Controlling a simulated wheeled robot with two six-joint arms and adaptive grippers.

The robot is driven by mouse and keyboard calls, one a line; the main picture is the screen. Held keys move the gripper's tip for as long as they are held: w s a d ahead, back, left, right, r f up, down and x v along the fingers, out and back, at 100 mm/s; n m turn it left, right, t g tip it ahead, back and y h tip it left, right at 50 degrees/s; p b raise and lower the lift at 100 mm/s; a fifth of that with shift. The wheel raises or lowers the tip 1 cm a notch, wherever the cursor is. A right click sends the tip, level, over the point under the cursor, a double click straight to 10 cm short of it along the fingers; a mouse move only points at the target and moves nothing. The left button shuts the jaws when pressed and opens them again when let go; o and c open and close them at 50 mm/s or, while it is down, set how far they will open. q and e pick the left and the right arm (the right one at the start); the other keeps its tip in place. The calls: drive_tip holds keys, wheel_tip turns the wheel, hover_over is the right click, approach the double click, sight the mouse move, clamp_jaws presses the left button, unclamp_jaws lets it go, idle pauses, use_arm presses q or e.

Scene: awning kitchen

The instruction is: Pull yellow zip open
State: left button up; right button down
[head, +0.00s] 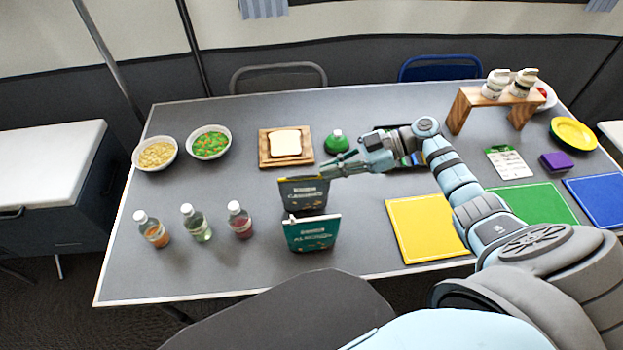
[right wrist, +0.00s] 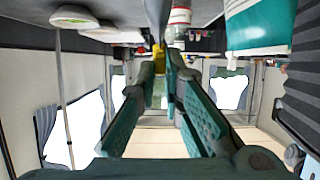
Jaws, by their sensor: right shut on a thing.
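A dark pouch (head: 303,195) with a yellow zip (head: 300,179) along its top edge stands on the table. A teal pouch (head: 311,233) with a pale top edge stands just in front of it. My right gripper (head: 326,171) is at the right end of the yellow zip, reaching in from the right. In the right wrist view its fingers (right wrist: 165,62) are closed on a small yellow piece, the zip's pull (right wrist: 158,58). The teal pouch also shows at the upper right there (right wrist: 258,32). The fingers partly hide the pull. My left gripper is not in view.
Several bottles (head: 197,225) stand left of the pouches. A bread board (head: 265,158) and a green round bottle (head: 336,142) are behind. A yellow mat (head: 425,228) lies to the right. The table (head: 190,275) is clear at the front left.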

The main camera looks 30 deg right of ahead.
drive_tip(key=shift+w+d, duration=0.2)
drive_tip(key=shift+w, duration=0.15)
drive_tip(key=c, duration=2.1)
unclamp_jaws()
drive_tip(key=shift+w+f, duration=0.15)
drive_tip(key=shift+w, duration=0.05)
drive_tip(key=shift+c, duration=0.2)
drive_tip(key=o, duration=0.3)
drive_tip(key=shift+o, duration=0.8)
drive_tip(key=shift+s, duration=0.15)
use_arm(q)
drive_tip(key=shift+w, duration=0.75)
use_arm(e)
drive_tip(key=v, duration=1.2)
drive_tip(key=shift+s, duration=0.1)
